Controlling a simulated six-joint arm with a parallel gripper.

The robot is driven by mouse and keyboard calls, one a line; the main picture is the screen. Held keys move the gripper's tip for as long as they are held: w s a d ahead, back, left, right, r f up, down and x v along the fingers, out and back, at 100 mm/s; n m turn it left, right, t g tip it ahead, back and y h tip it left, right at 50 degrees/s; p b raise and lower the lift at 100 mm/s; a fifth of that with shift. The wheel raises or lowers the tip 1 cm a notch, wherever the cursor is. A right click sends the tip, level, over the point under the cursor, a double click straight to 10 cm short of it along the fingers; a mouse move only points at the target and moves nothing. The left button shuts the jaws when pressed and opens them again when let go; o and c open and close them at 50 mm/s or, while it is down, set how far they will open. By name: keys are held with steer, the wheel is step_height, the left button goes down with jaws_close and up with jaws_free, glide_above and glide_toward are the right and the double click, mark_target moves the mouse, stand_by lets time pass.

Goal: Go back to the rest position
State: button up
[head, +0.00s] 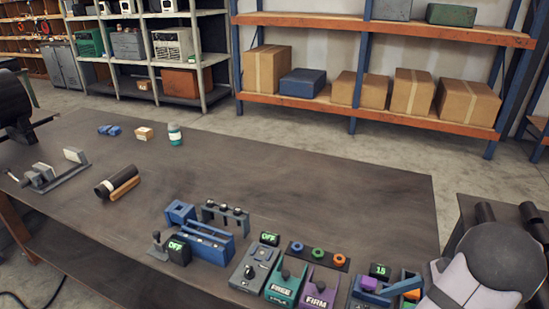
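My gripper is not seen in the head view. A grey and black rounded shape (482,268) at the lower right corner looks like part of my own arm, but no fingers show on it. The dark workbench (330,190) fills the middle of the view. A dark round thing (14,105) with a short rod is cut off by the left edge; I cannot tell whether it is the flanged pipe. No rest mark or stand for the arm can be made out.
Along the bench front stand a blue holder (207,246), a green box marked FREE (286,284) and a purple box marked FIRM (319,288). The bench's right middle is clear.

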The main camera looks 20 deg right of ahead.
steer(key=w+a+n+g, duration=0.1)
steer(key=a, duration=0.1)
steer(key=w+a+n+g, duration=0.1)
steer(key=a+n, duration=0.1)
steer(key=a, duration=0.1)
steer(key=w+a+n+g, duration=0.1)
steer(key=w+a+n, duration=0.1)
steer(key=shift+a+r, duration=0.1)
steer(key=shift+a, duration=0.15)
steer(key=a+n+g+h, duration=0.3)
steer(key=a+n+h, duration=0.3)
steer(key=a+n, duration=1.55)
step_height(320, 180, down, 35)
steer(key=b, duration=3.5)
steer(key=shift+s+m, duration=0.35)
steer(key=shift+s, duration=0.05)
